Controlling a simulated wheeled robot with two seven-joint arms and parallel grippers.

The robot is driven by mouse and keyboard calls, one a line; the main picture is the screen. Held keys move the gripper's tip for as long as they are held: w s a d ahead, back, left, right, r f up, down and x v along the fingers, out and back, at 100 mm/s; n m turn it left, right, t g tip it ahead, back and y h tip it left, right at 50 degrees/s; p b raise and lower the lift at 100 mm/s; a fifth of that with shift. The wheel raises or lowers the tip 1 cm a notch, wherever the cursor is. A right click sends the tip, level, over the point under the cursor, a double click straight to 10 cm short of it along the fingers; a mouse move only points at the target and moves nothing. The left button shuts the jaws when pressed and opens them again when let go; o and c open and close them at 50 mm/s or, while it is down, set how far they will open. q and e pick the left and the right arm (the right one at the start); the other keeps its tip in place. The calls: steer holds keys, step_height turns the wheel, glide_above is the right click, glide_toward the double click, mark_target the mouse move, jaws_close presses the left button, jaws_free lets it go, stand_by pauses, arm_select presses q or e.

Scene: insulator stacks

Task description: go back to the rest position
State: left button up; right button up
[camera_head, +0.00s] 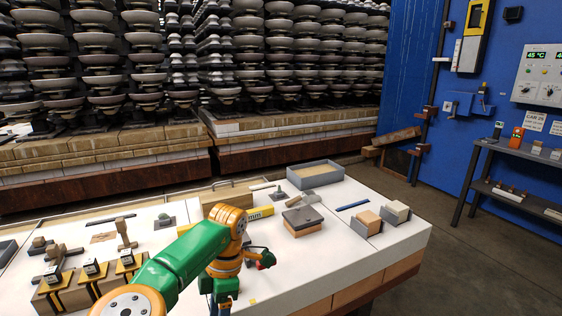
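One of my arms, green with orange joints, comes in from the bottom left of the head view. It bends over the white-topped table (372,262), and its far links run down out of the bottom edge. No gripper fingers show, so I cannot see whether the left gripper is open or holding anything. My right arm and gripper are out of view. A small black and red item (266,260) shows just right of the arm; I cannot tell what it is.
The table holds a grey tray (316,181), grey-topped blocks (302,220), tan-and-grey blocks (366,223) and black-yellow fixtures (92,270). Insulator stacks (98,70) stand behind. A grey shelf (520,160) stands right, by a blue wall. Floor is clear between table and shelf.

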arm_select(q)
steer(key=s+d+f+n+t+h+p, duration=0.1)
steer(key=d+f+n+t+h+p, duration=0.15)
steer(key=d+f+n+h, duration=0.5)
steer(key=s+d+f+n+t+h+p, duration=0.1)
steer(key=s+d+f+n+t+h, duration=0.15)
steer(key=d+n+h, duration=0.9)
steer(key=s+a+f+n+t+y+p, duration=0.25)
steer(key=a+f+n+t+y, duration=0.35)
steer(key=a+f+n+y, duration=0.75)
steer(key=s+a+f+n+g+y, duration=0.1)
steer(key=s+a+f+n, duration=0.3)
steer(key=s, duration=0.6)
steer(key=s+a+f+n+g+y, duration=0.1)
steer(key=s+a+f+n+g, duration=0.3)
steer(key=s, duration=0.5)
steer(key=s+a+f+n+g+y, duration=0.1)
steer(key=s+a+f+n, duration=0.3)
steer(key=s, duration=0.6)
steer(key=shift+s+a+n+g+y+p, duration=0.2)
steer(key=shift+s+n+g+y+p, duration=0.2)
steer(key=shift+n+g, duration=0.55)
